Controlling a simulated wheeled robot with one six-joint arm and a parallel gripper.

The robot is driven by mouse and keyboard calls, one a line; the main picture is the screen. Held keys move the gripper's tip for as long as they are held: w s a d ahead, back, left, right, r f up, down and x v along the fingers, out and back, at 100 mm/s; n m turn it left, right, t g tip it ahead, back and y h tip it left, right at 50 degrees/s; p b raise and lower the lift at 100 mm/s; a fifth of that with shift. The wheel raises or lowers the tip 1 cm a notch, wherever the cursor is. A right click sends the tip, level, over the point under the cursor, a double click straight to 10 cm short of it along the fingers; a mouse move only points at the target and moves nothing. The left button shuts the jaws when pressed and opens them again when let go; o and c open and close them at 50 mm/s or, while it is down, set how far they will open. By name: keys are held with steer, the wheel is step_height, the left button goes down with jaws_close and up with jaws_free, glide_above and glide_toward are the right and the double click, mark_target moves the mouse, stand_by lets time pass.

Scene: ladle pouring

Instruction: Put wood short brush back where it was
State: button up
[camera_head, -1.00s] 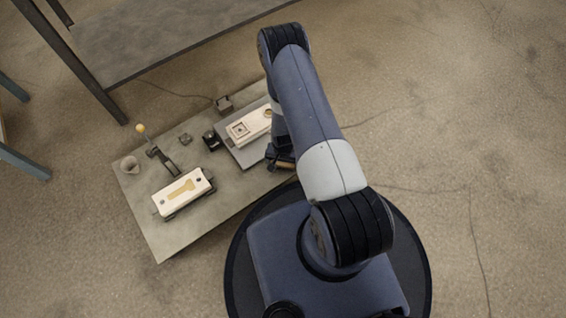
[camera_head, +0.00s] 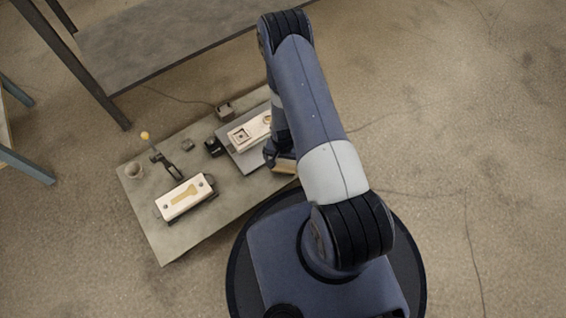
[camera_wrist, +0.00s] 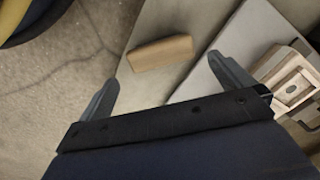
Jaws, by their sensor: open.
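The wood short brush (camera_wrist: 160,52) is a plain light-brown wooden block. In the wrist view it lies on the grey table top near its edge, between and just beyond my finger tips. My gripper (camera_wrist: 163,70) is open, with one finger on each side of the brush and no visible contact. In the head view, the brush (camera_head: 284,165) shows as a tan piece beside my gripper (camera_head: 272,156), partly hidden by my arm.
A grey plate (camera_head: 247,157) bears a pale wooden mould (camera_head: 240,138) left of my gripper. Another pale mould block (camera_head: 187,197) with a tan handle-shaped recess sits further left.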

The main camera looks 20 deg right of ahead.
mark_target(283, 168)
step_height(283, 168, up, 5)
steer(key=shift+f+p, duration=0.15)
steer(key=shift+p, duration=0.45)
steer(key=shift+a, duration=0.1)
stand_by(0.8)
